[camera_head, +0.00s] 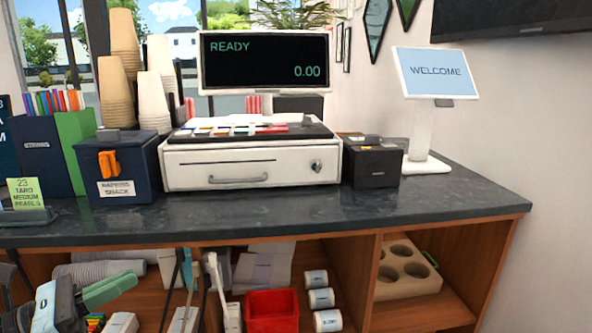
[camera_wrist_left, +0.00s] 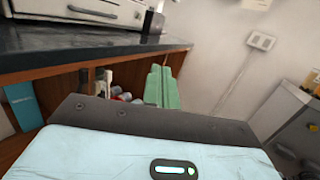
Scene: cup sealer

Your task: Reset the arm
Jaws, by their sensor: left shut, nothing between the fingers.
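My left arm (camera_head: 55,308) comes in at the lower left of the head view, in front of the open shelf below the counter. My left gripper (camera_head: 132,278) has green fingers that point right and slightly up. The fingers also show in the left wrist view (camera_wrist_left: 161,72), lying close together with nothing between them. The gripper is shut and empty, and it sits lower than the countertop. My right gripper is in neither view.
The dark countertop (camera_head: 270,215) carries a cash register (camera_head: 250,165), a napkin box (camera_head: 118,168), stacked cups (camera_head: 124,45), a small black box (camera_head: 372,163) and a welcome screen (camera_head: 436,73). The shelf holds a red bin (camera_head: 272,312), several rolls and a cup holder (camera_head: 405,272).

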